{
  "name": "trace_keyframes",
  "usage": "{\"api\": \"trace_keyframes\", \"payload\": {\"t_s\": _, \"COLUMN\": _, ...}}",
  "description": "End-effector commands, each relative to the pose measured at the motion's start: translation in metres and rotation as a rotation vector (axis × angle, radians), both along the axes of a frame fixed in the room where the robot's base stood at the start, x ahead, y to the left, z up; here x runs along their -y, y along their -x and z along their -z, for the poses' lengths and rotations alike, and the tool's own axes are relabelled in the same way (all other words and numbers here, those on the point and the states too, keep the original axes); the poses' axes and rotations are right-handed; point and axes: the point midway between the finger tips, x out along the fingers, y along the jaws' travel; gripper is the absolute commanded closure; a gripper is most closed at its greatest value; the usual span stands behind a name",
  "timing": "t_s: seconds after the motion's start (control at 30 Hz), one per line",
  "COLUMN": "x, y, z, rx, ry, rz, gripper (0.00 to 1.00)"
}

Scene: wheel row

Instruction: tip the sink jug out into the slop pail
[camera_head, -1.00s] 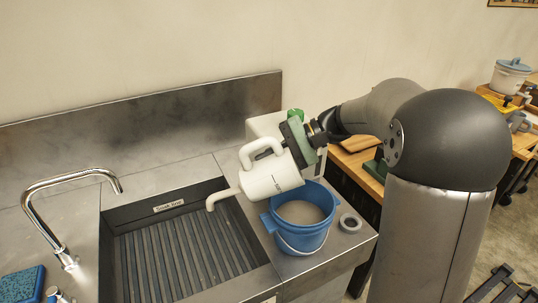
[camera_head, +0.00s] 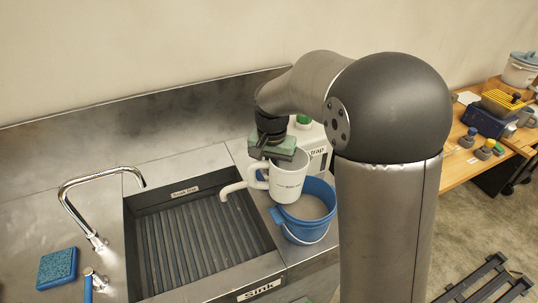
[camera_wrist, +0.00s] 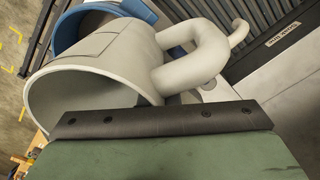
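The jug (camera_head: 290,183) is white with a loop handle on its left. It stands nearly upright in the air, mouth up, overlapping the left of the blue slop pail (camera_head: 318,234) in the head view. My gripper (camera_head: 274,150) comes down from above and is shut at the jug's rim. In the wrist view the jug's body (camera_wrist: 110,55) and handle show beyond a dark finger strip; the visible part of its inside looks pale and bare. The pail holds a greyish content, partly hidden by the jug.
The ribbed sink (camera_head: 200,240) lies left, with a pale spout (camera_head: 235,187) at its right corner and a chrome tap (camera_head: 75,195). A white box (camera_head: 318,150) stands behind the pail. A blue sponge (camera_head: 57,268) lies at left. A wooden bench (camera_head: 465,165) is at right.

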Motion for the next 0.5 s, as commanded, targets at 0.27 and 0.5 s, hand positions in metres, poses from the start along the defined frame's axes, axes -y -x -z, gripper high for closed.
{"api": "trace_keyframes", "payload": {"t_s": 0.27, "x": 0.0029, "y": -0.0003, "z": 0.0047, "rx": 0.001, "ry": 0.051, "rz": 0.002, "gripper": 1.0}}
{"api": "trace_keyframes", "payload": {"t_s": 0.5, "x": 0.0028, "y": -0.0005, "z": -0.0026, "rx": 0.001, "ry": 0.049, "rz": 0.001, "gripper": 1.0}}
